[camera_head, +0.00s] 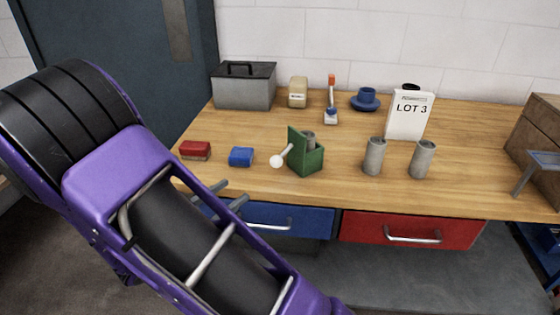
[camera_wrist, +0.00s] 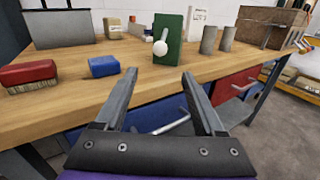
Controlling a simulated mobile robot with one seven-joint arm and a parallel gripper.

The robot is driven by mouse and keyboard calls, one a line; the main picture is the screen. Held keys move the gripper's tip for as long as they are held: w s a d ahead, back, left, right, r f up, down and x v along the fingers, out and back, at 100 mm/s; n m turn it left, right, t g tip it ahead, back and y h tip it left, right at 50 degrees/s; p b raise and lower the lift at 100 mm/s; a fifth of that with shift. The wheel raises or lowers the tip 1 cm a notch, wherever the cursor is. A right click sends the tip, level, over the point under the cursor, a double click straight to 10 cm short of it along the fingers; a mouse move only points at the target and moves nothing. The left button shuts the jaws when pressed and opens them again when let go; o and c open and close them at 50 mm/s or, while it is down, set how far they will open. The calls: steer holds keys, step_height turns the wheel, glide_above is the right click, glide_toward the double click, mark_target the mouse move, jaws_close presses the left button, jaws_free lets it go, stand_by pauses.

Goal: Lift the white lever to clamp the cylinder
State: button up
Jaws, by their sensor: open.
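The white lever (camera_head: 281,158) is a short rod with a round white knob on the left side of a green clamp fixture (camera_head: 307,162). A grey cylinder (camera_head: 310,138) stands inside the fixture, with only its top showing. In the wrist view the lever's knob (camera_wrist: 160,47) shows in front of the green fixture (camera_wrist: 169,37); the cylinder in it is hidden there. My gripper (camera_wrist: 158,76) is open and empty, in front of the table edge and short of the lever. In the head view two finger tips (camera_head: 232,193) show by the table's front edge, beside my purple arm.
Two grey cylinders (camera_head: 375,156) (camera_head: 422,159) stand right of the fixture. A LOT 3 sign (camera_head: 409,114), toolbox (camera_head: 245,86) and blue flanged part (camera_head: 366,99) stand behind. Drawers (camera_head: 412,230) hang below the tabletop.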

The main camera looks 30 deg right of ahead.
mark_target(272, 164)
steer(key=b+x, duration=0.1)
steer(key=x, duration=1.5)
steer(key=shift+w+d, duration=0.1)
steer(key=shift+w, duration=0.05)
jaws_close()
stand_by(0.7)
